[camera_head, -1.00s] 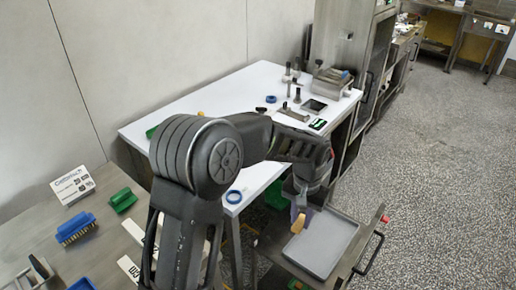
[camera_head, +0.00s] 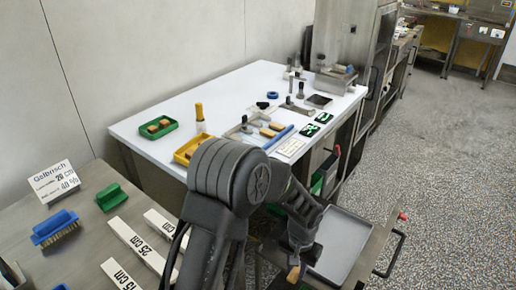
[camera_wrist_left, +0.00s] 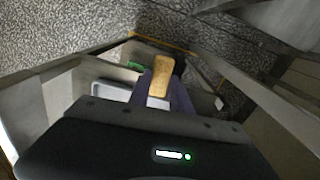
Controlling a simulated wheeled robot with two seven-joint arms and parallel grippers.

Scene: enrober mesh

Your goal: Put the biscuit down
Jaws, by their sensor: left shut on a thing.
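My left gripper (camera_head: 295,258) is shut on a small tan biscuit (camera_head: 293,274), low in the head view. The biscuit shows clearly in the left wrist view (camera_wrist_left: 160,80), upright between the two fingers (camera_wrist_left: 163,92). A flat grey tray (camera_head: 345,240) lies on a metal surface just right of and beyond the gripper; the gripper and forearm overlap its left edge in the picture. The biscuit appears in front of the tray's near left corner; I cannot tell its height. My right gripper is in neither view.
A white table (camera_head: 240,90) behind my arm carries a green tray (camera_head: 158,136) with biscuits, a yellow tray (camera_head: 180,156), a grey tray (camera_head: 235,131) and tools. A metal bench (camera_head: 85,255) at left holds a blue brush (camera_head: 55,228). A red-knobbed handle (camera_head: 403,216) juts out at right.

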